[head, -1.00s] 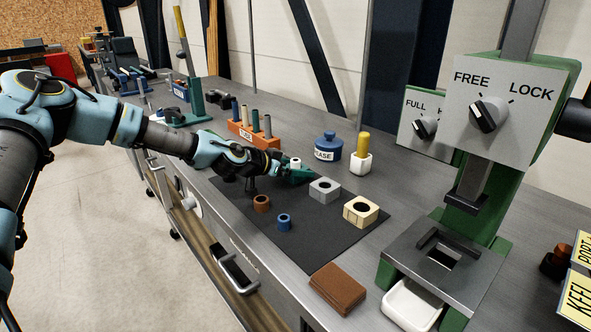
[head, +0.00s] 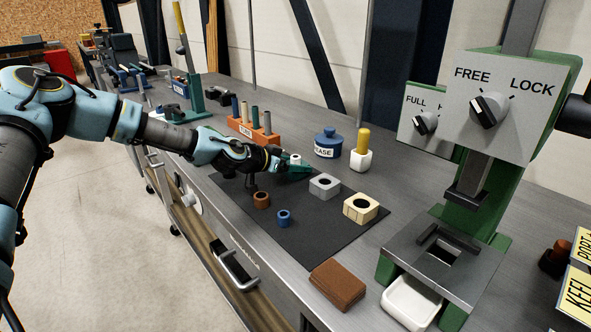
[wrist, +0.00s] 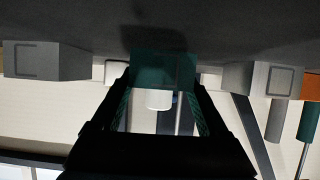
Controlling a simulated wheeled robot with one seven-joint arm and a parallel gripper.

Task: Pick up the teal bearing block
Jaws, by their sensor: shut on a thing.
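The teal bearing block (head: 298,173) is at the far end of the dark mat, with a white ring-shaped piece (head: 295,159) at its top. My gripper (head: 281,163) reaches it from the left and is shut on it. In the wrist view, which appears upside down, the teal block (wrist: 163,69) sits between the two dark fingers (wrist: 160,84), and the white piece (wrist: 158,100) shows between them. The fingers partly hide the block in the head view. I cannot tell whether it is clear of the mat.
On the mat (head: 310,232) are a grey block (head: 324,181), a cream block (head: 350,213), a brown ring (head: 262,204) and a blue ring (head: 284,222). Behind stand an orange rack (head: 238,128), a blue grease pot (head: 328,149) and a white yellow-handled holder (head: 360,163). A green press (head: 485,205) stands right.

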